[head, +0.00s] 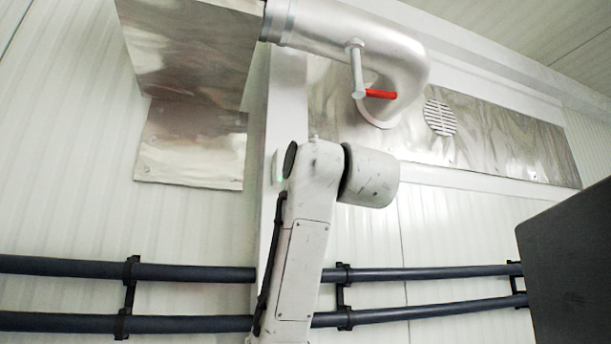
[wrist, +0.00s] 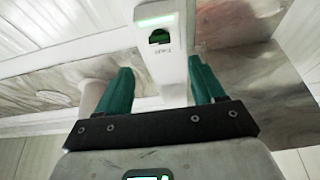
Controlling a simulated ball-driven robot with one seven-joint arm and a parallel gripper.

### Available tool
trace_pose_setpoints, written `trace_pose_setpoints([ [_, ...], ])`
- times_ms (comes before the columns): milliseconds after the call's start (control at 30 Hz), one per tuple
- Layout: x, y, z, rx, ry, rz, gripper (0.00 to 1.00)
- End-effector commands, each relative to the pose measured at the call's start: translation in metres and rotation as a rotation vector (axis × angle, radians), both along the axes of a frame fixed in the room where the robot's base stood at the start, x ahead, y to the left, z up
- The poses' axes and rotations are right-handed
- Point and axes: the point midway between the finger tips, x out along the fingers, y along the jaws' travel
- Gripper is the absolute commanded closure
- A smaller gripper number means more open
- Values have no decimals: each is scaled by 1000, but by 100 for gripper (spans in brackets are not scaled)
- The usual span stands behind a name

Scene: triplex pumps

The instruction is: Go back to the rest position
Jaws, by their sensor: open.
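My gripper (wrist: 160,64) shows in the wrist view with its two green fingers spread wide apart on a black bar. It is open, and nothing is held between the fingers. A white upright part with a lit green strip (wrist: 157,20) shows beyond and between the fingertips; I cannot tell how far away it is. In the head view, my white arm rises through the middle, and my gripper is not visible there.
A dark block (head: 575,265) fills the lower right. A vent (head: 440,117) shows on the metal strip.

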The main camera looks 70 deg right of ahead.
Motion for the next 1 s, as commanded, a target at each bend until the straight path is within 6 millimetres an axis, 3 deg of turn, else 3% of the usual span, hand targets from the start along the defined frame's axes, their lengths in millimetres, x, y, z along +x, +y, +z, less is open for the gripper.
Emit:
trace_pose_setpoints([
  [733,2,1,-5,5,6,3,32],
  [867,36,-7,-46,52,69,37,32],
  [1000,89,-10,-122,131,182,99,32],
])
